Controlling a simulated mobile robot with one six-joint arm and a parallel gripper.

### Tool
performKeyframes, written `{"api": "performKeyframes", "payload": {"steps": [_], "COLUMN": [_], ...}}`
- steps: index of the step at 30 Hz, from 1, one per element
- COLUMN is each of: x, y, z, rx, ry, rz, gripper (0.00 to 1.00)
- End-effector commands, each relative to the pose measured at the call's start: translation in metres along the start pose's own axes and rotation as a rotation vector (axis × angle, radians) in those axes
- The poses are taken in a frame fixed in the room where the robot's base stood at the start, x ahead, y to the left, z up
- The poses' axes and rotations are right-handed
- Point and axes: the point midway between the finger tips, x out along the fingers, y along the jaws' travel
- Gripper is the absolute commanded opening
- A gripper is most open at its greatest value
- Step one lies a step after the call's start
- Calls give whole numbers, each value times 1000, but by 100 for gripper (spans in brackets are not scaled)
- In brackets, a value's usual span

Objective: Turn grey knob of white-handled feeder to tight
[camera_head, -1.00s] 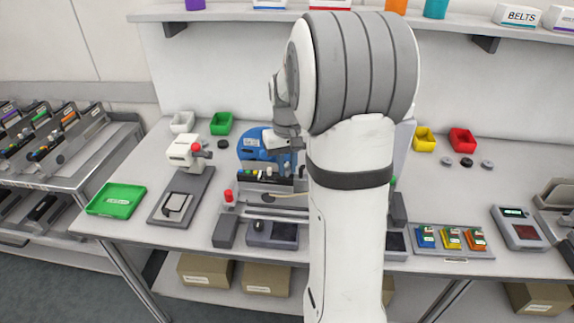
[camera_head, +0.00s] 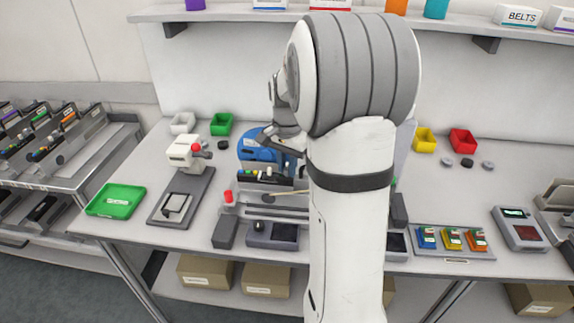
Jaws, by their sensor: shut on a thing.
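The feeder (camera_head: 266,178) sits in the grey fixture on the bench, left of my arm. It is dark with small coloured marks, and a blue reel (camera_head: 252,152) stands behind it. My gripper (camera_head: 283,155) is at the reel and the back of the feeder, pointing down, with its dark body slanting down to the right. It is shut on what I take to be the grey knob. The knob and fingertips are too small and covered to see clearly. The white handle cannot be made out, as my arm hides the fixture's right part.
A white press (camera_head: 184,152) with a red knob and a green tray (camera_head: 116,201) stand left. Red (camera_head: 462,140) and yellow bins (camera_head: 424,140) are at the back right. A tray of coloured boxes (camera_head: 453,254) lies front right. A feeder trolley (camera_head: 70,180) stands far left.

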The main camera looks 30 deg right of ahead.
Motion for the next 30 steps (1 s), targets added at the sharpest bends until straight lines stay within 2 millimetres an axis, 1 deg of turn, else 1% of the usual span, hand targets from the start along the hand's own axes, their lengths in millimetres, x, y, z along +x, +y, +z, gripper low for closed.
{"api": "performKeyframes", "payload": {"steps": [3, 10, 25, 26, 30], "x": [-1, -1, -1, -1, -1], "y": [-1, -1, 0, 0, 0], "z": [0, 0, 0, 0, 0], "rx": [54, 116, 130, 130, 130], "ry": [2, 2, 1, 1, 1], "rz": [-2, -2, -2, -2, -1], "gripper": [0, 0, 0, 21, 32]}}
